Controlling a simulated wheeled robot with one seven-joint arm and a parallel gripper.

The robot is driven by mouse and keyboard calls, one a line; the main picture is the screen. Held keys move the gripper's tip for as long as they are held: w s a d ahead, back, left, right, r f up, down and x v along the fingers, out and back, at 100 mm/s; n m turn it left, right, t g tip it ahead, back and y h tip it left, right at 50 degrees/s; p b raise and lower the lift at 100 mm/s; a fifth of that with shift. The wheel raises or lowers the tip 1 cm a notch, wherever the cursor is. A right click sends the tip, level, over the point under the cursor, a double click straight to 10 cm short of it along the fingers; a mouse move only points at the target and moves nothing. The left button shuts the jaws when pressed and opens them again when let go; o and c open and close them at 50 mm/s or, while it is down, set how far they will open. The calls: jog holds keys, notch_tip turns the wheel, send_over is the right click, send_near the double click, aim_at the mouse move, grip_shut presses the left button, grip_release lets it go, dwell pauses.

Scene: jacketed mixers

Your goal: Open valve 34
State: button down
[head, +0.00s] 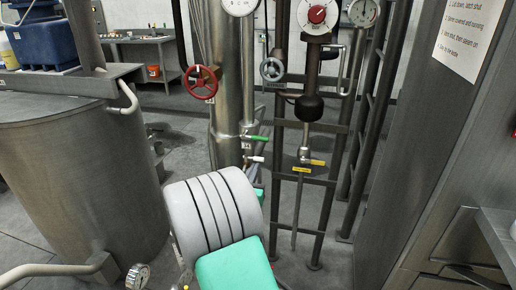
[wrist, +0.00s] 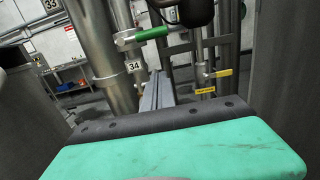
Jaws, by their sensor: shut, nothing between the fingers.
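A green lever handle (wrist: 151,34) sits on a silver valve body in the wrist view, and a white tag reading 34 (wrist: 134,66) is on the piping just below it. The lever points right, across the upright pipe. In the head view the green lever (head: 258,138) sticks out to the right of a thin steel pipe. My gripper (wrist: 157,82) is shut and empty, with its fingers pointing forward, below the green lever and right of the tag in the picture. Whether it touches anything cannot be told. In the head view my arm hides the fingers.
A white lever (head: 256,158) sits just below the green one. A yellow lever (head: 317,162) is to the right. A red handwheel (head: 201,82) and a grey handwheel (head: 271,69) are above. A large steel vessel (head: 85,180) stands left, a grey cabinet (head: 440,150) right.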

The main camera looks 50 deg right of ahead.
aim_at(255, 138)
jog(key=w+d+r+p, duration=0.2)
jog(key=d+r, duration=0.2)
jog(key=d, duration=0.1)
jog(key=shift+w+d+p, duration=0.15)
jog(key=shift+p, duration=0.2)
